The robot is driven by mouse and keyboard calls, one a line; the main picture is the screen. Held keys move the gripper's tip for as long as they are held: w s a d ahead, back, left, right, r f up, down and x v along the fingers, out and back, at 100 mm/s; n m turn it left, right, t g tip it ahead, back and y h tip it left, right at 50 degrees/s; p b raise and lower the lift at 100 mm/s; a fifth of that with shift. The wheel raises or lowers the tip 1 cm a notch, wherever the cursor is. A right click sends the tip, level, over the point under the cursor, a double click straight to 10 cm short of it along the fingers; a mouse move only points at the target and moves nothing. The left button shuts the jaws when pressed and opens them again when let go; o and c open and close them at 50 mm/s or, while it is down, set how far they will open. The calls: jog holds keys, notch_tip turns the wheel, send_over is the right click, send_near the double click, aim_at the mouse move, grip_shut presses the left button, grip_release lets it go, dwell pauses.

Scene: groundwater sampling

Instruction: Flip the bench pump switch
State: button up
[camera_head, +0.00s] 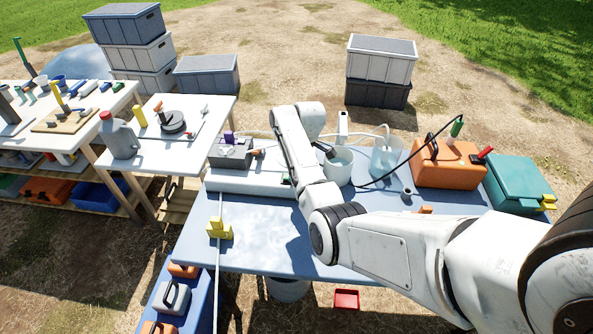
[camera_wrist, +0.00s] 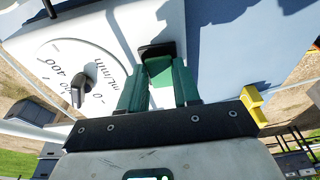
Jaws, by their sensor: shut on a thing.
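The bench pump shows in the wrist view as a white panel (camera_wrist: 100,25) with a round flow dial and a black knob (camera_wrist: 82,88). The switch (camera_wrist: 157,50), a black lever with green beside it, lies right of the dial. My gripper (camera_wrist: 160,75) has its green fingers on both sides of the switch and is shut on it. How deep the grip goes is hard to tell. In the head view the pump's white body (camera_head: 240,181) lies at the back left of the blue-grey table.
A yellow holder (camera_head: 219,230) with a pole stands in front of the pump. A white bucket (camera_head: 338,167), a clear jug (camera_head: 385,158) and an orange case (camera_head: 447,163) with a black cable stand right of my arm.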

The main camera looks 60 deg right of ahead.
jog(key=shift+w+a+r+g+h, duration=0.15)
jog(key=shift+w+g+h, duration=0.25)
jog(key=shift+g, duration=0.6)
jog(key=o, duration=1.1)
jog(key=shift+c, duration=0.2)
notch_tip(320, 180, up, 11)
jog(key=shift+b, duration=0.35)
jog(key=shift+f, duration=0.2)
